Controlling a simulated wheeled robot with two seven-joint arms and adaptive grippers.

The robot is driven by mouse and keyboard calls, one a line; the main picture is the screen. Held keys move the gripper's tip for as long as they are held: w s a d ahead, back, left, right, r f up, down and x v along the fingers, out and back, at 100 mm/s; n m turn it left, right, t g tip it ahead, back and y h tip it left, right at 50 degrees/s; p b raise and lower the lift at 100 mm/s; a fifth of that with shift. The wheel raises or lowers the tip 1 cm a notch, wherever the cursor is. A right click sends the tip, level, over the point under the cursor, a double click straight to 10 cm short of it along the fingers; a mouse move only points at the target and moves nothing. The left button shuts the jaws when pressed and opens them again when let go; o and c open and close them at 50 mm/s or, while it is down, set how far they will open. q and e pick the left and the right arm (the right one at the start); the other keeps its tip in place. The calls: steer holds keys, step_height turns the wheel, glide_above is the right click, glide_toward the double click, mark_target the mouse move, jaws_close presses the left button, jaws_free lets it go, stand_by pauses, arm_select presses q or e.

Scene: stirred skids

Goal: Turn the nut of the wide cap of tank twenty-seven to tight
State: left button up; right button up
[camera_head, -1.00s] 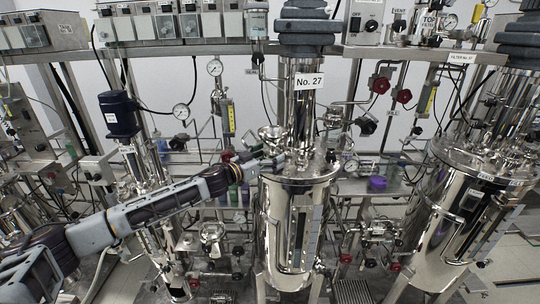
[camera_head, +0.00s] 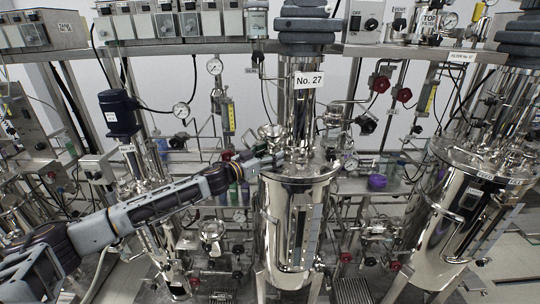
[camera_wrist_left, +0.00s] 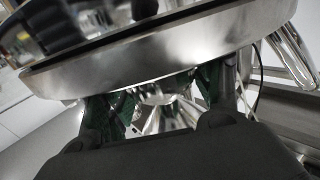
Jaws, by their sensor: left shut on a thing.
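Tank twenty-seven (camera_head: 277,222) is the polished steel vessel in the middle of the head view, with a "No. 27" label (camera_head: 309,80) on its column. My left arm reaches in from the left, and my left gripper (camera_head: 277,160) is at the left side of its lid, among small metal fittings. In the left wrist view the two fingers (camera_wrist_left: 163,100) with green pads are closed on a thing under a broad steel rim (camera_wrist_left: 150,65). A shiny metal part (camera_wrist_left: 160,118) shows between them. The nut and the wide cap cannot be told apart clearly. My right gripper is not in view.
A second steel tank (camera_head: 445,225) stands at the right. A blue-topped motor (camera_head: 119,115) on a slim vessel stands at the left. Pipes, gauges and red-knobbed valves (camera_head: 381,85) crowd the back. The floor shows at the lower right.

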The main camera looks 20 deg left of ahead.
arm_select(q)
steer(key=shift+r+h+p, duration=0.1)
steer(key=shift+h+p, duration=0.2)
steer(key=shift+p, duration=0.3)
steer(key=shift+w+a+m+g+h+p, duration=0.1)
steer(key=shift+m+g+h+p, duration=0.75)
steer(key=shift+p, duration=0.25)
steer(key=shift+m+g+h+p, duration=0.45)
steer(key=shift+m+h+p, duration=0.1)
steer(key=shift+h+p, duration=0.1)
steer(key=shift+w+a+m+g+h, duration=0.1)
steer(key=shift+a+m+g+h, duration=0.05)
steer(key=shift+m+g+h, duration=0.95)
steer(key=shift+m+g, duration=0.1)
steer(key=shift+g, duration=0.3)
steer(key=shift+w+m+g+h, duration=0.15)
steer(key=shift+m+g+h, duration=0.4)
steer(key=shift+g, duration=0.25)
steer(key=shift+w+a+m+g+h+b, duration=0.1)
steer(key=shift+m+g+h+b, duration=0.55)
steer(key=shift+m+g+b, duration=0.95)
steer(key=shift+n+g, duration=0.25)
steer(key=shift+g, duration=0.05)
